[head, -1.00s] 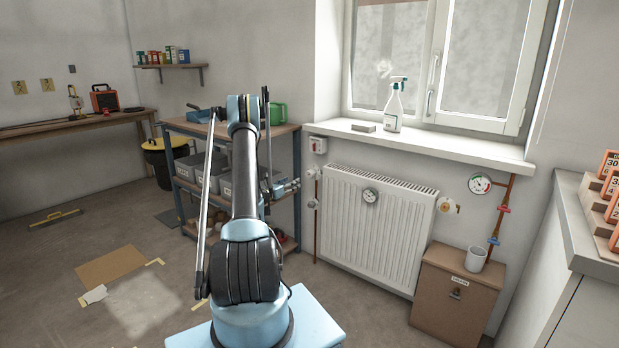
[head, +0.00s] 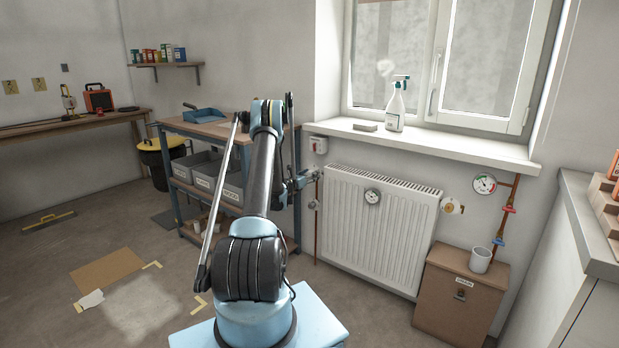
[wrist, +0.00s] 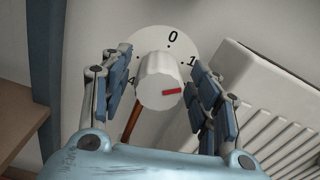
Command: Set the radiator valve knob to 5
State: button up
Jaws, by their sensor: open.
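The radiator valve knob (wrist: 153,75) is a white cylinder with a red mark (wrist: 173,91) on its face. Behind it is a pale round dial (wrist: 184,45) with 0 at the top, 1 at upper right and 4 at left. The red mark points right, clockwise past the 1. The 5 and the lower numerals cannot be made out. My gripper (wrist: 158,73) is open, with its blue-padded fingers on either side of the knob; contact is not clear. In the head view my gripper (head: 309,178) is at the radiator's left edge and largely covers the knob.
The white radiator (head: 375,235) is just right of the knob. A white wall box (head: 318,145) is above. The shelf unit (head: 225,158) stands close on the left. A brown cabinet (head: 458,305) with a mug (head: 480,260) stands right of the radiator.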

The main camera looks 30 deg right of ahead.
jog(key=shift+w+d, duration=0.2)
jog(key=shift+d, duration=0.15)
jog(key=c, duration=1.1)
jog(key=shift+o, duration=0.2)
jog(key=shift+a, duration=0.1)
